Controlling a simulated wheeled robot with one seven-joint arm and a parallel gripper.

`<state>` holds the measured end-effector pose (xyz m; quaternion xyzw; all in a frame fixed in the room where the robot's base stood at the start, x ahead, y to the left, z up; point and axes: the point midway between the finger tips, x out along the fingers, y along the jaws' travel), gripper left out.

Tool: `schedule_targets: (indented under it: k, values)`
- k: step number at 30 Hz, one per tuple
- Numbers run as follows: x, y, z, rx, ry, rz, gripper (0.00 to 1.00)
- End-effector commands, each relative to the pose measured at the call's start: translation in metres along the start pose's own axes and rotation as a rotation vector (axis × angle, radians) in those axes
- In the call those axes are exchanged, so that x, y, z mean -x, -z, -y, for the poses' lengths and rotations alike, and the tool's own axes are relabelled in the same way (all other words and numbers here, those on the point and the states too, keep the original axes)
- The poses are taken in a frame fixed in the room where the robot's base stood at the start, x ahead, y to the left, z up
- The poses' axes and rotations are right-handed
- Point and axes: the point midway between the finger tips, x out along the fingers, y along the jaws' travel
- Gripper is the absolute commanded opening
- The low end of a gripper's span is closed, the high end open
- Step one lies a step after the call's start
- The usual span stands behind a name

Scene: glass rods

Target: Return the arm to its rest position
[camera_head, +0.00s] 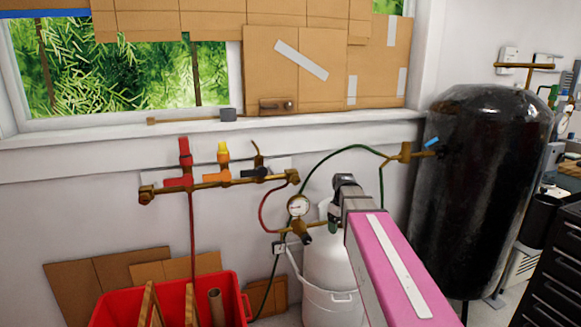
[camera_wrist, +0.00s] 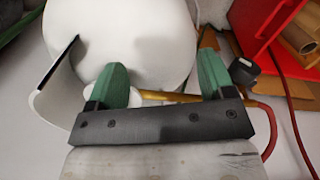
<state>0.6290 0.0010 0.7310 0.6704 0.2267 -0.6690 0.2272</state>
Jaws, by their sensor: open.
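My gripper (camera_wrist: 161,68) is open in the wrist view, its two green fingers apart with no object held between them. In the head view my pink arm reaches forward from the bottom right, and the gripper end (camera_head: 334,222) is beside the brass valve and the gauge, in front of the white tank (camera_head: 328,262). In the wrist view the white tank (camera_wrist: 130,30) lies beyond the fingers. A brass pipe (camera_wrist: 180,97) passes close by the fingers; I cannot tell whether they touch it.
A round gauge (camera_head: 298,206) and brass fittings sit left of my arm. A brass manifold (camera_head: 222,183) with red, orange and black valves runs along the wall. A red crate (camera_head: 238,290) stands below left, with a red hose above it. A large black tank (camera_head: 480,180) stands right.

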Motion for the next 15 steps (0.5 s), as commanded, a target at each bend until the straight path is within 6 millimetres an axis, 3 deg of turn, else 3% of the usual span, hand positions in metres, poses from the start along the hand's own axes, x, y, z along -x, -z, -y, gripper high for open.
schedule_targets:
  k: [6,15]
  values:
    - [-0.056,-0.037,0.028,-0.188,0.001,0.002,0.76]
    - [-0.118,-0.085,0.065,-0.45,0.0,0.001,0.76]
